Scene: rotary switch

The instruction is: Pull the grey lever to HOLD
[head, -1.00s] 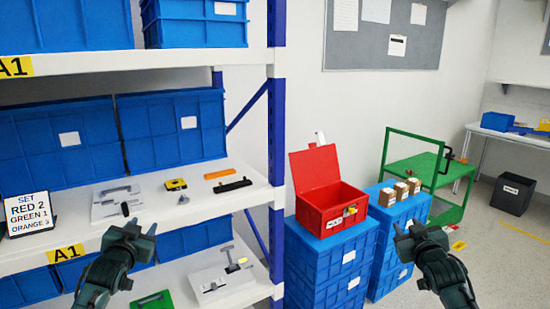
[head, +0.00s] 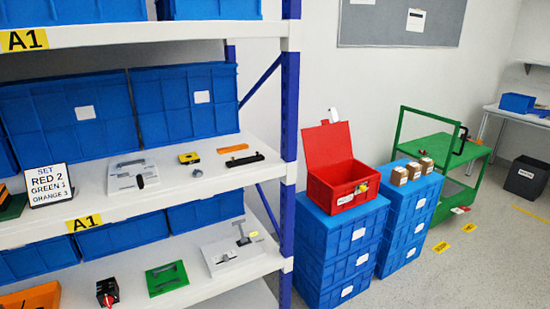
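A pale plate with an upright grey T-shaped lever (head: 241,233) stands on the lower shelf, near its right end. Any HOLD lettering is too small to read. A second pale plate (head: 126,180) on the middle shelf carries a flat grey handle and a black knob. I cannot tell from labels which of the two the task names. Neither of my grippers is in view, and nothing touches either plate.
A blue upright post (head: 289,130) bounds the shelf's right. A red box (head: 340,185) stands on blue crates (head: 340,235).

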